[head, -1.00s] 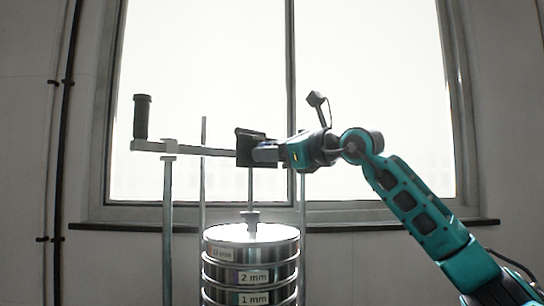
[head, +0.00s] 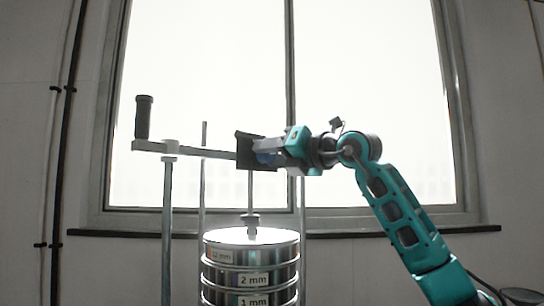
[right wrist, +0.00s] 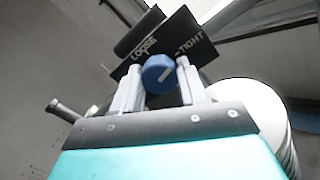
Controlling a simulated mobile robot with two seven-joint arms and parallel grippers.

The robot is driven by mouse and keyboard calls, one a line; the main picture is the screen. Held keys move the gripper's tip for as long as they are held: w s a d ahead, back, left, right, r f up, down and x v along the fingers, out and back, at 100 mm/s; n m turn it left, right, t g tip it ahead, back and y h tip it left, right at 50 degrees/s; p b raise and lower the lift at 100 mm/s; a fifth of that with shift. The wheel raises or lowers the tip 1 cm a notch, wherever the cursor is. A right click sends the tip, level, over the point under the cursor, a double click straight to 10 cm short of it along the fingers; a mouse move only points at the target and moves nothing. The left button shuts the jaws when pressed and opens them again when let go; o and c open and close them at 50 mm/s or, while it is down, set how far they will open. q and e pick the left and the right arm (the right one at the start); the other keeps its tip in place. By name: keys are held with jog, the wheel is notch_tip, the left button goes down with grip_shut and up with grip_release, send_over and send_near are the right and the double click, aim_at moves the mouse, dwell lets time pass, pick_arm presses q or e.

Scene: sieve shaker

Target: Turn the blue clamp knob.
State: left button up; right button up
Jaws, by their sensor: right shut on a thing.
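The blue clamp knob (right wrist: 157,72) sits in front of a black plate (right wrist: 185,42) marked LOOSE and TIGHT in the right wrist view. A short pale line on the knob's face slants up to the right. My right gripper (right wrist: 160,82) has its two fingers on either side of the knob and is shut on it. In the head view, a bit of the blue knob (head: 267,158) shows beside the fingers of my right gripper (head: 258,152), at the black plate (head: 243,147). My left gripper is not in view.
A grey bar (head: 205,152) runs left from the plate to a black upright handle (head: 143,118). A stack of metal sieves (head: 250,262) stands below, with a rod between it and the clamp. Posts rise beside it. A window (head: 370,80) is behind.

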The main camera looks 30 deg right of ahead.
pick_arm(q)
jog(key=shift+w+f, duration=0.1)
pick_arm(e)
jog(key=shift+m, duration=1.6)
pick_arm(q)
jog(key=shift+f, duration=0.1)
pick_arm(e)
jog(key=o, duration=1.1)
jog(key=shift+s+d+f+b, duration=0.15)
jog(key=shift+s+b, duration=0.15)
jog(key=shift+s, duration=0.2)
pick_arm(q)
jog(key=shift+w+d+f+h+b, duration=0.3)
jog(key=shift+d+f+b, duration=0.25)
jog(key=shift+b, duration=0.65)
pick_arm(e)
jog(key=v, duration=1.2)
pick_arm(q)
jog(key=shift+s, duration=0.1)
